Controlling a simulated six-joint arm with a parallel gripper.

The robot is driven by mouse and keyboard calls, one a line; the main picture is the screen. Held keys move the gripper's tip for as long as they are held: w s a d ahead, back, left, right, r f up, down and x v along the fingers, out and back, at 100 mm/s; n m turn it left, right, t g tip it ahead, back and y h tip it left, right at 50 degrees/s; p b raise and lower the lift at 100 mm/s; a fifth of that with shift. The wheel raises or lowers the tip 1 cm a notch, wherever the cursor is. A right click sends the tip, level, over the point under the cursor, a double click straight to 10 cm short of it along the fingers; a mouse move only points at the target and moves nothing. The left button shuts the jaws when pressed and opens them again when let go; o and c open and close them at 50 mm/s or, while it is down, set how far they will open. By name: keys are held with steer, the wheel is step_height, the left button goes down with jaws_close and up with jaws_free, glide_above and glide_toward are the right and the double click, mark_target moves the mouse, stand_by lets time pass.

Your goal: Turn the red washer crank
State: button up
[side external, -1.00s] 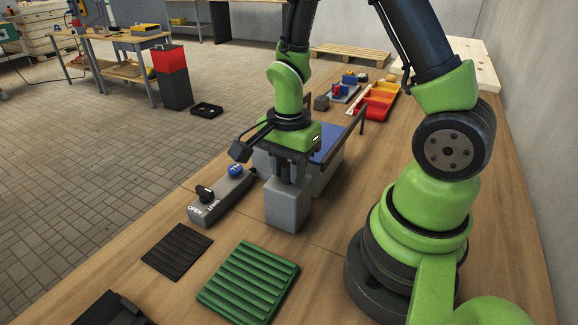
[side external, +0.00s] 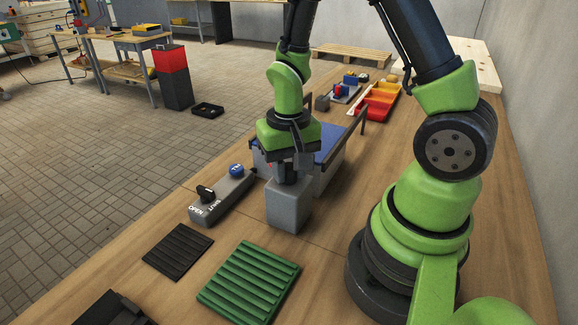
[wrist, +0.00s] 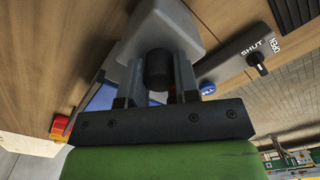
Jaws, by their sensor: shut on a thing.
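My gripper (side external: 290,172) points down over a grey block-shaped post (side external: 288,208) at the near end of the washer. In the wrist view, my gripper (wrist: 158,70) has its two grey fingers closed on a dark round handle (wrist: 158,73) at the post's top. A small bit of the red crank (wrist: 173,97) shows beside the fingers. The rest of the crank is hidden by the fingers and gripper body. The washer tub with blue inside (side external: 331,142) stands just behind the post.
A grey control box (side external: 228,197) with a black OPEN/SHUT switch and a blue knob stands left of the post. A black ribbed mat (side external: 178,251) and a green ribbed mat (side external: 248,282) lie in front. A red and orange tray (side external: 378,103) is farther back.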

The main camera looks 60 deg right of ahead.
mark_target(288, 165)
steer(key=n, duration=0.5)
steer(key=shift+n, duration=0.3)
steer(key=n, duration=0.5)
steer(key=shift+n, duration=0.3)
steer(key=o, duration=0.9)
steer(key=shift+a+r, duration=0.1)
step_height(288, 165, up, 10)
steer(key=shift+f, duration=0.15)
